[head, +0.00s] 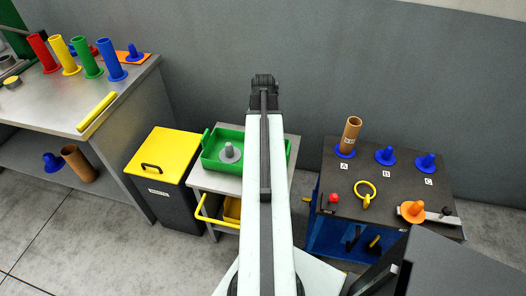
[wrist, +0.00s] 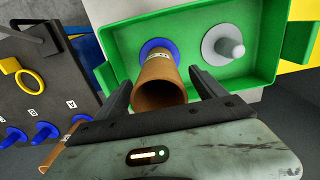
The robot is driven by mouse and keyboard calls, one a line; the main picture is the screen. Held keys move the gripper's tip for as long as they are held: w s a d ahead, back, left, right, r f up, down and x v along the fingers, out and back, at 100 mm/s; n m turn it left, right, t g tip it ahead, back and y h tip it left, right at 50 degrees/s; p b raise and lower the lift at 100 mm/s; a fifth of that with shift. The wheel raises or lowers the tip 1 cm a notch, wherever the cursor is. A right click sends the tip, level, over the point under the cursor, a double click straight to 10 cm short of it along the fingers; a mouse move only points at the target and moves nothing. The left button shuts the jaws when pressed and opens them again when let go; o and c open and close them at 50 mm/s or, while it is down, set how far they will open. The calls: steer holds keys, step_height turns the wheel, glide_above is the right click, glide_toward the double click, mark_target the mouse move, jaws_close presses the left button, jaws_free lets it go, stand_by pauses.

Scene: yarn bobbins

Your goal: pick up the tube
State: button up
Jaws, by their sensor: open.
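In the wrist view a brown cardboard tube (wrist: 160,84) with a small white label stands on a blue base (wrist: 149,46) in the green tray (wrist: 272,78). My gripper (wrist: 163,88) is open, with one finger on each side of the tube and gaps showing. The tube's open end faces the wrist camera. In the head view my arm hides this tube and my gripper's fingers. A second brown tube (head: 351,133) stands on the blue peg at A on the dark table; part of it shows at the wrist view's lower left (wrist: 52,156).
A grey peg (wrist: 229,47) stands in the tray beside the tube. The dark table (head: 325,179) bears blue pegs at B (head: 385,155) and C (head: 426,162), and a yellow ring (head: 365,190). A yellow-lidded bin (head: 163,154) stands left of the tray. Coloured tubes stand on the left bench (head: 108,93).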

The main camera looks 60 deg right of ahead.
step_height(320, 180, down, 2)
steer(key=shift+f+b, duration=0.1)
steer(key=shift+b, duration=0.3)
steer(key=shift+c, duration=0.3)
steer(key=c, duration=1.4)
steer(key=shift+r+p, duration=0.25)
steer(key=shift+p, duration=0.05)
step_height(320, 180, up, 10)
steer(key=p, duration=0.9)
steer(key=shift+p, duration=0.35)
steer(key=shift+f, duration=0.1)
